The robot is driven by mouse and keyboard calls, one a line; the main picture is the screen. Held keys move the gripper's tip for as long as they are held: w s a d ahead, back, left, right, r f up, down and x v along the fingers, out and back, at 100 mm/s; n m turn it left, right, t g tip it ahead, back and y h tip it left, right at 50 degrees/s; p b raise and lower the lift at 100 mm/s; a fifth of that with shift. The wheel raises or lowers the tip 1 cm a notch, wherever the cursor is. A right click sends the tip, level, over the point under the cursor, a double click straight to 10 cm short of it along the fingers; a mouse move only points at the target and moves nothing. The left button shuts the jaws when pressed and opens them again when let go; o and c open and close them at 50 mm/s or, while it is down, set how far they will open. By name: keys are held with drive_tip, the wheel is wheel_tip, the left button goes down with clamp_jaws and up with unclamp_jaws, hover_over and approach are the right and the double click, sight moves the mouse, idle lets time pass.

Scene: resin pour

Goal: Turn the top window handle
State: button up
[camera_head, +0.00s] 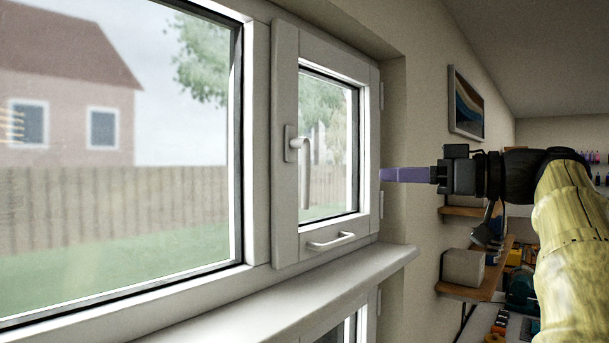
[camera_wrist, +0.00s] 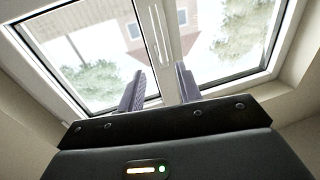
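The top window handle (camera_head: 305,172) is a white lever on the left side of the small sash's frame in the head view. Its lever hangs straight down from its base plate. My gripper (camera_head: 382,174), with purple fingers, is to the right of the sash, level with the lever and apart from it. In the wrist view my gripper (camera_wrist: 160,70) has its two fingers spread with nothing between them. A slim white bar (camera_wrist: 158,22) beyond the fingertips may be the handle; I cannot tell for sure.
A fixed white pull bar (camera_head: 331,241) sits low on the small sash (camera_head: 285,215), above the windowsill (camera_head: 300,290). A picture (camera_head: 466,105) hangs on the right wall. Shelves with a box (camera_head: 462,268) are behind my arm. The air before the window is clear.

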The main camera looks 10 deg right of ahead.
sight(309, 173)
drive_tip(key=p+x, duration=0.7)
drive_tip(key=x, duration=0.9)
drive_tip(key=shift+w+a+r+p, duration=0.15)
drive_tip(key=shift+w+a+p, duration=0.05)
drive_tip(key=shift+a+p, duration=0.1)
drive_tip(key=shift+w+a, duration=0.25)
drive_tip(key=shift+w, duration=0.05)
clamp_jaws()
